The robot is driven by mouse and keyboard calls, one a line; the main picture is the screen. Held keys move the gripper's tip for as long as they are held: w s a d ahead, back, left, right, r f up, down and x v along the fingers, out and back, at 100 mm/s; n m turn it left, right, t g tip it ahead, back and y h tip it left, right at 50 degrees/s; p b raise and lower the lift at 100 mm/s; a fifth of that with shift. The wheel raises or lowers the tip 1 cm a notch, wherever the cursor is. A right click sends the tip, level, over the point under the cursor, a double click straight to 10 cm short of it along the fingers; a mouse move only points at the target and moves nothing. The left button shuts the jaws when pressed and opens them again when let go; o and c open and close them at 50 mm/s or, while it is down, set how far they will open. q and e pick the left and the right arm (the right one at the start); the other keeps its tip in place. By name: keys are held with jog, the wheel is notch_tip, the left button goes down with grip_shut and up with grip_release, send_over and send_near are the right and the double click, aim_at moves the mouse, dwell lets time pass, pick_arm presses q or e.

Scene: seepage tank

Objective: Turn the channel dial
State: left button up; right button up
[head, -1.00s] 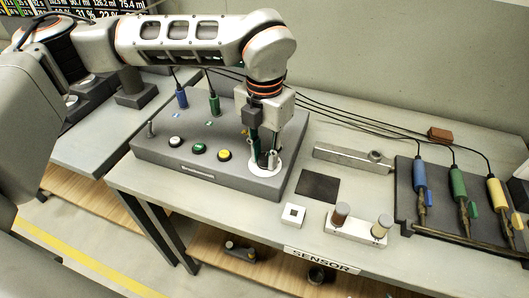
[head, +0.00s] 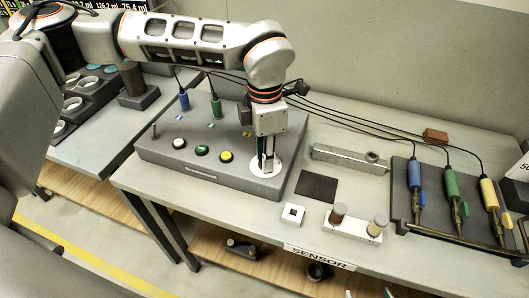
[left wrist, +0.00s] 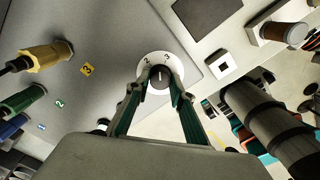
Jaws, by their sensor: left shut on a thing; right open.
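The channel dial (head: 277,173) is a white disc with a dark knob at the right end of a grey sloped box (head: 215,175). My left gripper (head: 267,165) comes down onto it from above and hides most of the knob. In the left wrist view, the two fingers are shut on the knob (left wrist: 158,80) at the disc's centre. The numbers 2 and 3 show on the white disc (left wrist: 148,66), on either side of the knob's far end. I cannot tell exactly where the knob points. My right gripper is not in view.
White, green (head: 202,151) and yellow buttons line the box front. Blue and green (head: 217,107) plugs stand at its back, and a yellow plug (left wrist: 45,56) shows in the wrist view. Cables run right to a probe rack (head: 440,205). A dark square (head: 317,186) lies beside the box.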

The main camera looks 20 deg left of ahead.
pick_arm(q)
jog(key=m, duration=0.3)
jog(key=shift+r+p, duration=0.1)
jog(key=shift+p, duration=0.3)
jog(key=shift+m, duration=0.7)
pick_arm(e)
jog(key=shift+w+r, duration=0.3)
jog(key=shift+r, duration=0.65)
jog(key=shift+s+f, duration=0.15)
jog(key=shift+f, duration=0.05)
pick_arm(q)
jog(key=o, duration=1.1)
pick_arm(e)
jog(key=shift+r, duration=0.15)
pick_arm(q)
notch_tip(320, 180, up, 12)
